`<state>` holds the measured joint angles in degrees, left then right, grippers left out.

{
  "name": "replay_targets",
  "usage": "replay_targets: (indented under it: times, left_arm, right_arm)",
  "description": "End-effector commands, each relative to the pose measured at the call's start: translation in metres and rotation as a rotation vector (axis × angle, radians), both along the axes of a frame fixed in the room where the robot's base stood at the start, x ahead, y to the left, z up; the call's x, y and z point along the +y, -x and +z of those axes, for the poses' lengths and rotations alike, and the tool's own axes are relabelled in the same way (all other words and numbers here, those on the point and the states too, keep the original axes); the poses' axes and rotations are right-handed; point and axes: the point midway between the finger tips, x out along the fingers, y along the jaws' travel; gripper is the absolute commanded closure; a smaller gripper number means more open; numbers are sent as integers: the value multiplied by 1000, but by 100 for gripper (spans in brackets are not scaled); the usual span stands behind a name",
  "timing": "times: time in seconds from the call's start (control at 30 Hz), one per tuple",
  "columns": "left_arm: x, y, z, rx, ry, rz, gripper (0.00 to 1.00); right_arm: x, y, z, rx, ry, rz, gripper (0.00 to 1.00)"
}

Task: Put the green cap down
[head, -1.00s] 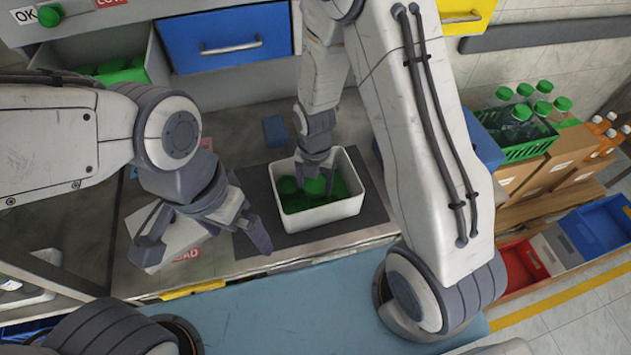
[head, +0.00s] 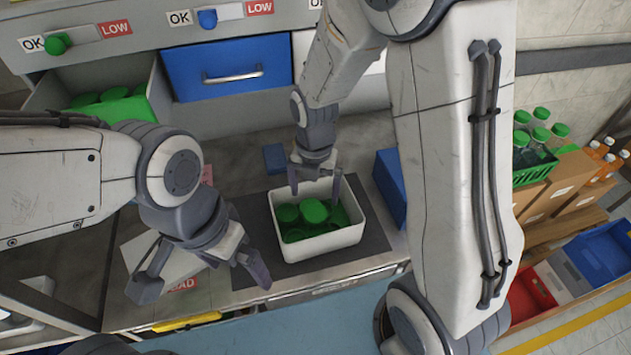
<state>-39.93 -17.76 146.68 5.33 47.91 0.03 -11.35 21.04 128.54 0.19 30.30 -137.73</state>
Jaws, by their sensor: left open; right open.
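Several green caps (head: 314,211) lie in a white bin (head: 324,246) on a dark mat. I cannot tell which one is the task's green cap. My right gripper (head: 315,192) is open above the back part of the bin, its fingers apart and nothing between them. My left gripper (head: 205,280) is open and empty over the counter to the left of the bin, above a white sheet.
An open drawer (head: 150,106) with green caps is at the back left, beside a closed blue drawer (head: 228,63). A small blue block (head: 275,158) lies behind the bin, and a blue bin (head: 389,183) stands to its right. Green-capped bottles (head: 540,134) stand at the far right.

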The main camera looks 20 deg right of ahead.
Motion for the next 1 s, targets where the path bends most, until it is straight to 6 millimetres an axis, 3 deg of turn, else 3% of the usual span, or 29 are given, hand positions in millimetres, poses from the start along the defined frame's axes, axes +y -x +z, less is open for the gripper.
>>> replay_targets:
  times: [0.1, 0.3, 0.83, 1.0]
  left_arm:
    - [0, 0, -3, 0, 0, 0, 0]
    - [0, 0, -4, 0, 0, 0, 0]
    - [0, 0, -4, 0, 0, 0, 0]
    - [0, 0, -2, 0, 0, 0, 0]
  right_arm:
    - [0, -1, 20, -5, -1, 0, 0]
    - [0, 0, 35, -1, 0, -1, 0]
    - [0, 0, 36, 0, 0, 0, 0]
    - [0, 1, 26, 5, 1, 0, 0]
